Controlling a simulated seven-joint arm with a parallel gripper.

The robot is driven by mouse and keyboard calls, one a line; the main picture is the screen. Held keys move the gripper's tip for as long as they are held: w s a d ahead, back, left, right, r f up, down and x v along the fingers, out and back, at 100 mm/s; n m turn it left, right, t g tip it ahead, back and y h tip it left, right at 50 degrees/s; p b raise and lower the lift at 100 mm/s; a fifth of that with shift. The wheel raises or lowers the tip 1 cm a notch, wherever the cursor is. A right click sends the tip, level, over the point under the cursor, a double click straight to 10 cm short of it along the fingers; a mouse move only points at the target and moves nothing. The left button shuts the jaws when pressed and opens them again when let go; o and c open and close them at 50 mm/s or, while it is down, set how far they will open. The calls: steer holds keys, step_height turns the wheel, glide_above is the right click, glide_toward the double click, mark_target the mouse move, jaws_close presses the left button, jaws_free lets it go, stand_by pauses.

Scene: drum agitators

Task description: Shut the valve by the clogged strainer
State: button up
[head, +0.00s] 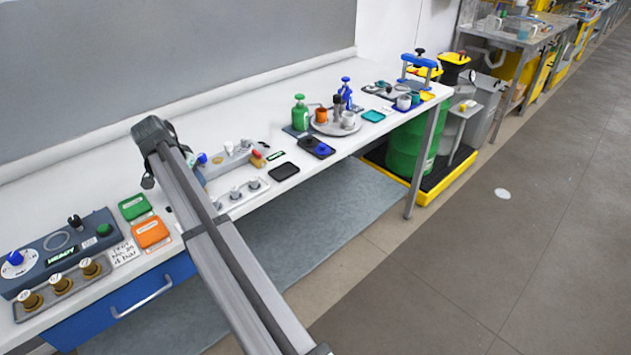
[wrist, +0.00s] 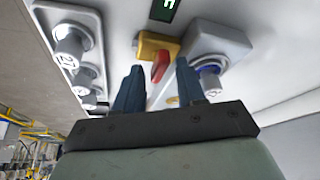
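In the wrist view, a red handle (wrist: 161,66) sits on a yellow block (wrist: 157,46) beside a grey housing; I take it for a valve. It also shows in the head view as a small red and yellow piece (head: 257,159). My gripper (wrist: 158,75) is open, its two dark blue fingers apart. The red handle appears in the gap between them; whether they touch it cannot be told. In the head view my arm hides the gripper's fingers. Which part is the clogged strainer cannot be told.
A tray with three grey-white capped pieces (wrist: 70,48) lies left of the valve in the wrist view. A blue-ringed knob (wrist: 211,72) is close to the right finger. A green-lit display (wrist: 165,9) is near the valve. A black pad (head: 284,171) lies on the bench.

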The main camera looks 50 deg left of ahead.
steer(key=n+g+y, duration=0.1)
steer(key=n, duration=0.3)
steer(key=shift+d, duration=0.15)
steer(key=n+g+y, duration=0.1)
steer(key=n, duration=0.2)
steer(key=shift+w+n, duration=0.15)
steer(key=shift+n, duration=0.25)
steer(key=n+g, duration=0.1)
steer(key=n, duration=0.3)
steer(key=shift+w+g+y, duration=0.1)
steer(key=shift+g+y, duration=0.2)
steer(key=shift+g, duration=0.1)
steer(key=shift+d+r+n, duration=0.15)
steer(key=shift+r+n, duration=0.15)
steer(key=shift+n, duration=0.1)
steer(key=v, duration=1.4)
steer(key=w+d+f+m, duration=0.1)
steer(key=w+d+f, duration=0.4)
steer(key=w, duration=0.3)
steer(key=w+d+f+m+h, duration=0.1)
steer(key=w+d+f+m, duration=0.1)
steer(key=w+d+f, duration=0.3)
steer(key=w+d+f+m+t, duration=0.1)
steer(key=w+d+f, duration=0.4)
steer(key=w, duration=0.7)
steer(key=shift+w+d+f+m, duration=0.25)
steer(key=shift+d+f+m, duration=0.1)
steer(key=shift+f, duration=0.1)
